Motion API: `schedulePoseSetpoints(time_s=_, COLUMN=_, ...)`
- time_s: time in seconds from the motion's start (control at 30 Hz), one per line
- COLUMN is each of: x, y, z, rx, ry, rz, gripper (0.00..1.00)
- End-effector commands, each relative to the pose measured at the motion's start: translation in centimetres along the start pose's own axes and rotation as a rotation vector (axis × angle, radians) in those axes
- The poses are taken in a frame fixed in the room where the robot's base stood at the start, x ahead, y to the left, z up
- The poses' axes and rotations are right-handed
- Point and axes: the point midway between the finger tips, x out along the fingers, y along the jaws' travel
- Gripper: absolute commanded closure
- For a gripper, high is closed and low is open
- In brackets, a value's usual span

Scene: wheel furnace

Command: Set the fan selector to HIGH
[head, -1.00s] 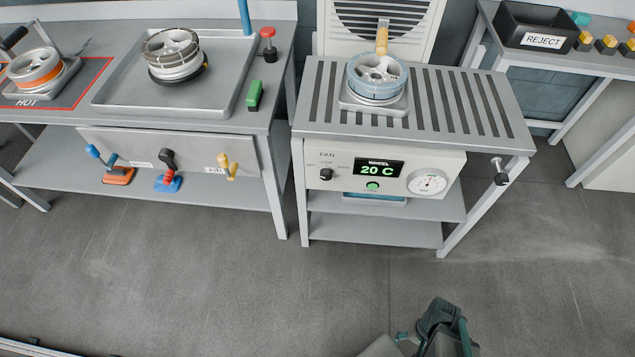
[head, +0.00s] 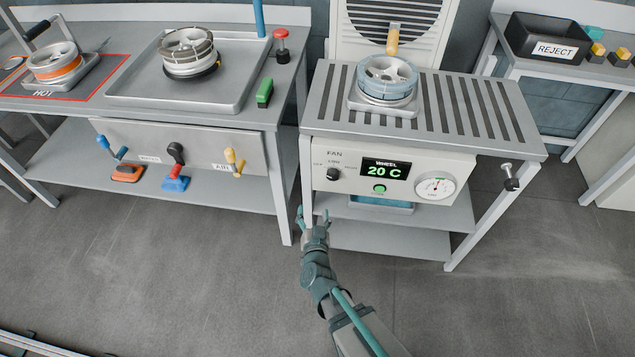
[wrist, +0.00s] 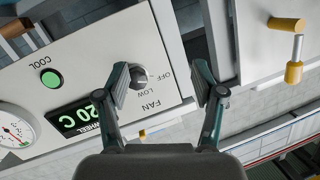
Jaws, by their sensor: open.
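The fan selector (head: 333,174) is a small black knob on the white control panel (head: 455,165), under the word FAN. It also shows in the wrist view (wrist: 141,78), beside the left finger and partly covered by it. OFF and LOW are legible near it there; I cannot tell which mark it points to. My gripper (head: 313,214) is open and empty, below and slightly left of the knob in the head view. In the wrist view my gripper (wrist: 162,82) has its fingers spread wide, the knob lying toward the left finger.
The panel also carries a display (head: 385,169) reading 20 C, a green COOL button (head: 379,188) and a round gauge (head: 435,187). A blue-rimmed wheel (head: 388,82) sits on the slatted top. The left bench (head: 285,85) stands close by, with a narrow gap between.

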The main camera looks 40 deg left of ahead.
Motion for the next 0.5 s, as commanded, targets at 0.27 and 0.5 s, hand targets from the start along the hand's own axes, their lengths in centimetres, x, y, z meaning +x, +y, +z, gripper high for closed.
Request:
schedulePoseSetpoints(time_s=0.27, x=-0.6, y=3.4, z=-4.8, rx=-0.026, ry=0.224, rz=0.158, gripper=0.32)
schedulePoseSetpoints(time_s=0.5, x=1.2, y=3.7, z=-5.5, rx=-0.045, ry=0.239, rz=0.168, gripper=0.32)
